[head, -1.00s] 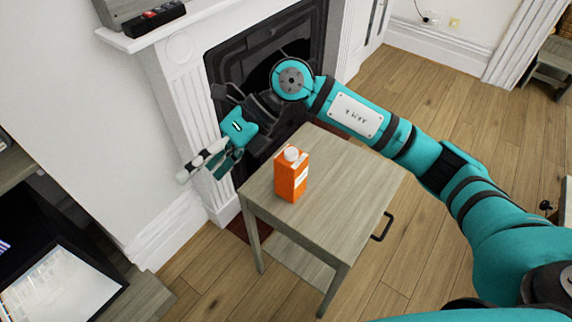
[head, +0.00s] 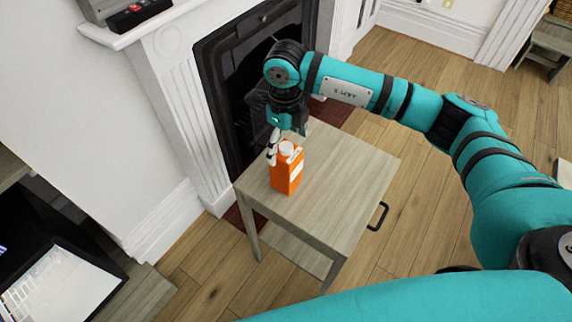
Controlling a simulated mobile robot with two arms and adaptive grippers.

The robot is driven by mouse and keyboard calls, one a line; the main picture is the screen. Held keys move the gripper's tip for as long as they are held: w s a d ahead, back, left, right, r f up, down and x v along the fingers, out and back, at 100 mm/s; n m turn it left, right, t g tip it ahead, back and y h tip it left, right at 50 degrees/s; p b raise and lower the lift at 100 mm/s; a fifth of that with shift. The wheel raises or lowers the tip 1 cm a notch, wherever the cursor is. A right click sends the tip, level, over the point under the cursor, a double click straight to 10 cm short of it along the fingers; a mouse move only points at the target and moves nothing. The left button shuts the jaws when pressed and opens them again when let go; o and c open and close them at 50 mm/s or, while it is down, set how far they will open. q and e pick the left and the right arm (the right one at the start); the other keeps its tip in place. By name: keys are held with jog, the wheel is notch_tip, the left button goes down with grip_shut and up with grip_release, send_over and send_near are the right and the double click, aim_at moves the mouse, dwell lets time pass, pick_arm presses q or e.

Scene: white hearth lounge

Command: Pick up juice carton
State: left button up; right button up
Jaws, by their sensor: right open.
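The orange juice carton (head: 287,174) with a white cap stands upright on the small grey wooden side table (head: 335,178). My right gripper (head: 273,150) points down at the carton's far left upper side, with a pale finger beside the carton's top. The gripper is open; its other finger is partly hidden, and I cannot tell whether it touches the carton. My left gripper does not show.
A white fireplace surround (head: 178,95) with a dark firebox stands behind the table. A black handle (head: 377,216) sticks out from the table's right side. Wooden floor is open at right.

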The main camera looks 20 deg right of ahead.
aim_at(285, 176)
jog(key=shift+f, duration=0.75)
jog(key=f+p, duration=0.1)
jog(key=f, duration=0.3)
jog(key=shift+s+p, duration=0.2)
jog(key=shift+p, duration=0.1)
jog(key=shift+f, duration=0.7)
jog(key=shift+w+r, duration=0.1)
jog(key=c, duration=1.7)
